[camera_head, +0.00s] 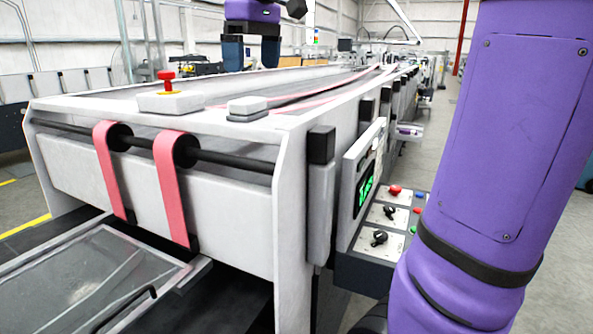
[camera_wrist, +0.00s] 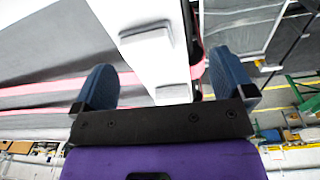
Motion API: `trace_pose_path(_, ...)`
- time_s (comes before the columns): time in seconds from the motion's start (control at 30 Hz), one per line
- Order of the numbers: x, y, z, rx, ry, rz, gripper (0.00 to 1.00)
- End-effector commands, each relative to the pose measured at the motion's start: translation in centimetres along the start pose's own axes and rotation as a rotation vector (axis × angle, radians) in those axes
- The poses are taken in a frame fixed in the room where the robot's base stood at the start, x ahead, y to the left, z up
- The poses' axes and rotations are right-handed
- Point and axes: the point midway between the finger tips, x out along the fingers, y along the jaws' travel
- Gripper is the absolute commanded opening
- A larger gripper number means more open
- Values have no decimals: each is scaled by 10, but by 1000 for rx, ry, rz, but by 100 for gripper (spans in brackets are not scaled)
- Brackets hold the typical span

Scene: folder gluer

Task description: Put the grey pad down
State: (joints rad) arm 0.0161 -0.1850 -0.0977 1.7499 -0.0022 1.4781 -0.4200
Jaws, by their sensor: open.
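The grey pad (camera_head: 247,105) lies flat on the white crossbar at the front end of the machine, on a slightly wider flat base.
A box with a red stop button (camera_head: 166,80) stands left of the pad. Pink belts (camera_head: 172,185) loop over the front roller. A control panel (camera_head: 385,220) is on the machine's right side. My purple arm covers the head view's right side.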

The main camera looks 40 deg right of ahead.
Motion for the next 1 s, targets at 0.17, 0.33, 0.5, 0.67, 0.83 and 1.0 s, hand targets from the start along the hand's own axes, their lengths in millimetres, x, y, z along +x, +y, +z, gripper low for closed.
trace_pose_path(0.17, 25, -30, 46, 71, 87, 21, 100)
trace_pose_path(0.33, 56, -57, 87, 142, 171, 38, 100)
trace_pose_path(0.5, 93, -82, 127, 211, 253, 49, 100)
trace_pose_path(0.67, 125, -98, 156, 265, 315, 55, 100)
trace_pose_path(0.83, 145, -107, 172, 297, 352, 57, 100)
trace_pose_path(1.0, 149, -108, 175, 306, 361, 58, 100)
